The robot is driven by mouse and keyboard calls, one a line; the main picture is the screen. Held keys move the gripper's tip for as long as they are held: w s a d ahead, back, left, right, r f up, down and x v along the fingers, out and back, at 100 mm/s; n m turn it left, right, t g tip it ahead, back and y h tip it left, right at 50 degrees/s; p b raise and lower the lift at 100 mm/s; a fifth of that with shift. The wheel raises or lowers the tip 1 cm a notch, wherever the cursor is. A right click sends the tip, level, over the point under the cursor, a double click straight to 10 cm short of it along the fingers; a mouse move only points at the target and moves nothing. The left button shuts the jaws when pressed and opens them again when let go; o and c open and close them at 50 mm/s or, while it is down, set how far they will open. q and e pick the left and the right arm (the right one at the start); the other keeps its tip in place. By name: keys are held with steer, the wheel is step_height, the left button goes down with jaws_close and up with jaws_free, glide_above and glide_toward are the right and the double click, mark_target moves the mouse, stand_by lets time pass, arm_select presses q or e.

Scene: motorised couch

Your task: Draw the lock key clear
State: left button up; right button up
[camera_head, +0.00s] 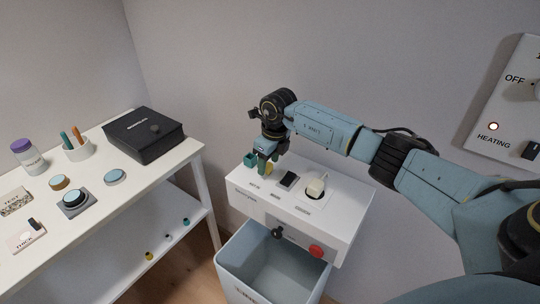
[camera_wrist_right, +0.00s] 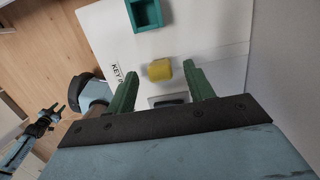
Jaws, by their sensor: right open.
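The lock key appears to be the small yellow piece (camera_wrist_right: 160,69) beside a partly visible "KEY I…" label on the white control box (camera_head: 340,218). My right gripper (camera_head: 264,168) is over the back left of the box top. In the wrist view its green fingers (camera_wrist_right: 159,66) are open, with the yellow piece between the tips and a gap on each side. I cannot tell how far the tips are above it. A teal square holder (camera_wrist_right: 145,14) is further along the box top. My left gripper (camera_wrist_right: 52,113) is small at the left of the wrist view.
The box top also carries a black switch (camera_head: 289,180) and a cream knob (camera_head: 316,186). A red button (camera_head: 316,252) and black knob (camera_head: 278,232) are on its front, above an open grey bin (camera_head: 235,262). A white shelf unit (camera_head: 140,187) stands at left.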

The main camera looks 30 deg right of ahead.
mark_target(269, 164)
steer(key=shift+c, duration=0.6)
steer(key=c, duration=1)
steer(key=shift+o, duration=0.2)
steer(key=shift+r, duration=0.15)
steer(key=shift+r+p, duration=1.95)
steer(key=shift+r, duration=0.4)
step_height(269, 164, up, 7)
steer(key=p, duration=0.5)
